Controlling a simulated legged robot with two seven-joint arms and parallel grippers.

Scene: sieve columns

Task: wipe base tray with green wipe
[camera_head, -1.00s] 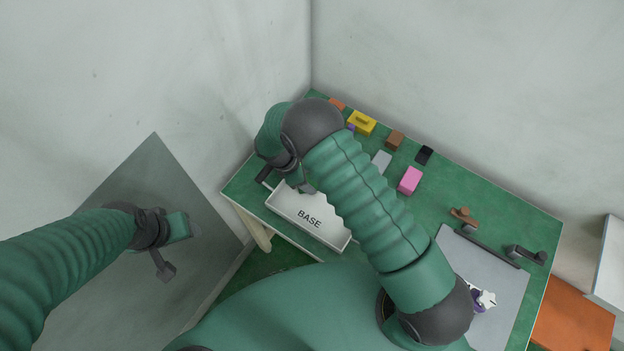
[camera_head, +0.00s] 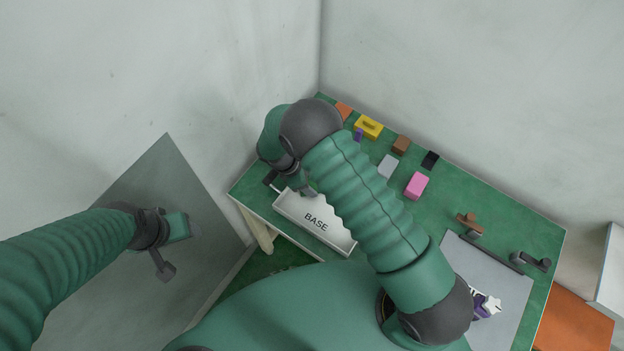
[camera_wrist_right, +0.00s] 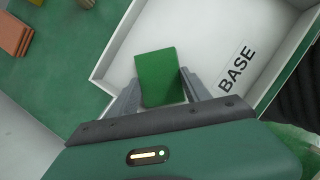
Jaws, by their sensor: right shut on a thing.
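The white base tray (camera_head: 330,238), labelled BASE, sits at the table's left front edge; in the right wrist view its wall (camera_wrist_right: 125,38) and floor show. My right gripper (camera_head: 306,191) is over the tray's far left part, partly hidden by its arm. In the right wrist view my right gripper (camera_wrist_right: 160,94) is shut on the green wipe (camera_wrist_right: 157,72), a flat green rectangle between its fingers, over the tray floor. Whether the wipe touches the floor is unclear. My left gripper (camera_head: 194,228) is away from the table at the left; its fingers are too small to read.
The green table (camera_head: 460,190) carries a pink block (camera_head: 416,185), a grey block (camera_head: 387,166), a yellow piece (camera_head: 368,126), brown and black pieces along the back. A grey panel (camera_head: 515,290) lies at right. Walls (camera_head: 150,60) close the back and left.

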